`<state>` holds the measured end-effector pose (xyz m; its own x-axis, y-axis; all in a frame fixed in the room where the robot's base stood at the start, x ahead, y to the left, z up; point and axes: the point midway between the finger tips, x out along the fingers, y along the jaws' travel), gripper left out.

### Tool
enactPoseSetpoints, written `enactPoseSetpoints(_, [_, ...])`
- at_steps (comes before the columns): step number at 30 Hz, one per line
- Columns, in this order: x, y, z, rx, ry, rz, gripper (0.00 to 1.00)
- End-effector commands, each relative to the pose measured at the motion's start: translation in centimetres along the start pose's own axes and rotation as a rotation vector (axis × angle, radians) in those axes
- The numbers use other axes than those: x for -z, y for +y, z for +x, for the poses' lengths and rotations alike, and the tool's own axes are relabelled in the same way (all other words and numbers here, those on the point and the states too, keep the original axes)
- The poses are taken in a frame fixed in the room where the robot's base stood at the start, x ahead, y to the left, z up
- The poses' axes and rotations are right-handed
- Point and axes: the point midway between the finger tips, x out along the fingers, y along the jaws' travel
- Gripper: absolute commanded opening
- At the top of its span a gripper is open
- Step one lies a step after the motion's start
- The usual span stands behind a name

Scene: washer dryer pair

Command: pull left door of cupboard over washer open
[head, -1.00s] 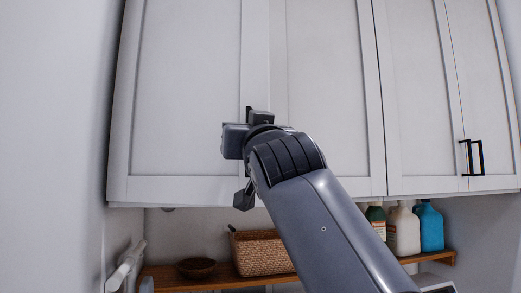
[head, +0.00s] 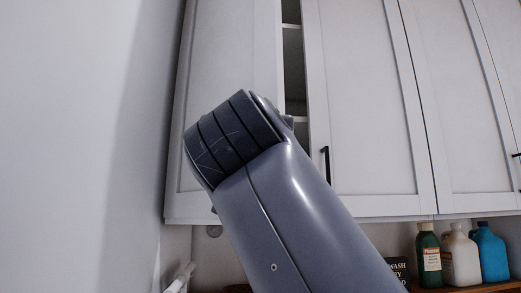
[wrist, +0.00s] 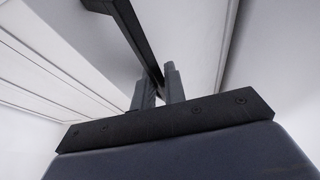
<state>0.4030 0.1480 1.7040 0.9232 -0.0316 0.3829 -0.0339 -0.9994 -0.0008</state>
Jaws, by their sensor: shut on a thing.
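The left door (head: 232,60) of the white cupboard stands partly open in the head view. A dark gap with shelf edges (head: 292,117) shows between it and the neighbouring door (head: 360,90). My arm hides the left door's handle and my gripper in the head view. In the wrist view my gripper (wrist: 158,84) is shut on the black bar handle (wrist: 132,32), which runs up from between its two fingers. The pale door surface fills part of the wrist view behind the handle.
The neighbouring door, with its black handle (head: 325,165), is closed. A grey wall (head: 80,140) stands close on the left. Below right, a green bottle (head: 428,255), a white jug (head: 461,258) and a blue jug (head: 490,255) stand on a wooden shelf (head: 475,289).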

Motion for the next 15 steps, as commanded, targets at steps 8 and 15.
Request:
enactPoseSetpoints(8, [0.6,-2.5,-1.6,-0.072,0.001,-0.028,0.0])
enactPoseSetpoints(15, [1.0,-3.9,-2.3,-0.119,0.001,-0.048,0.0])
